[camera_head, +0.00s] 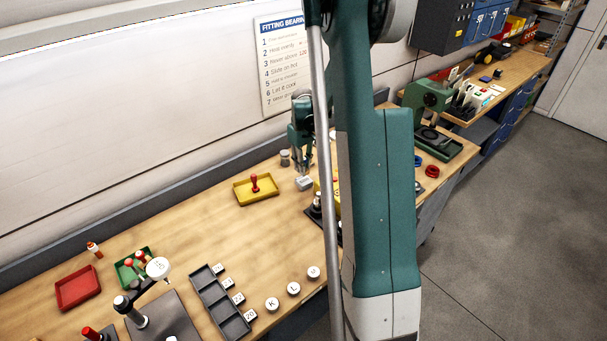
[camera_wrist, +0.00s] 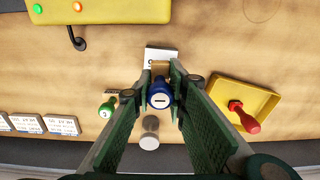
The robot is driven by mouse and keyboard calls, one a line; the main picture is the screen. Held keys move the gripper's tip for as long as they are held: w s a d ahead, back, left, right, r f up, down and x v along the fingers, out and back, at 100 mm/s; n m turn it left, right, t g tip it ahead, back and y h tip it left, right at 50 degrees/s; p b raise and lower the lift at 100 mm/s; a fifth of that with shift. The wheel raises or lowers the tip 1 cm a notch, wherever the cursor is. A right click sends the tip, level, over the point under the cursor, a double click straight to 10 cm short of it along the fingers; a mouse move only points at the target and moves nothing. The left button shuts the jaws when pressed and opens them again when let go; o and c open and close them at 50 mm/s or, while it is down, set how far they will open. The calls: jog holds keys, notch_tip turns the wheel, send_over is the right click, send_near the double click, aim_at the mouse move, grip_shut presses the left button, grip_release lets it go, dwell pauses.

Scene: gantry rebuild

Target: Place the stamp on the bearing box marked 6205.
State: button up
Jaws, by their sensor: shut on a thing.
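My gripper (camera_wrist: 160,84) is shut on a stamp with a blue, round-topped handle (camera_wrist: 159,97). The handle sits between the two green fingers. In the head view my gripper (camera_head: 302,168) hangs over the table near the back, and the held stamp cannot be made out there. A small white box (camera_wrist: 162,53) lies just past the fingertips in the wrist view; it also shows below the gripper in the head view (camera_head: 304,183). Its marking is mostly covered, and I cannot tell whether the stamp touches it. Several white labelled boxes (camera_wrist: 61,125) stand at the left, their print unreadable.
A yellow tray (camera_head: 240,200) holding a red stamp (camera_head: 254,183) stands close beside my gripper. A green-topped stamp (camera_wrist: 106,109) and a grey cylinder (camera_wrist: 149,139) are near the fingers. A yellow control box (camera_wrist: 130,10) stands beyond. Bare tabletop lies left of the yellow tray in the head view.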

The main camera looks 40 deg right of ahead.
jog(key=shift+f, duration=0.25)
jog(key=shift+f, duration=1.8)
jog(key=shift+f, duration=0.15)
jog(key=o, duration=0.9)
jog(key=shift+r, duration=6.15)
jog(key=shift+a+r, duration=0.1)
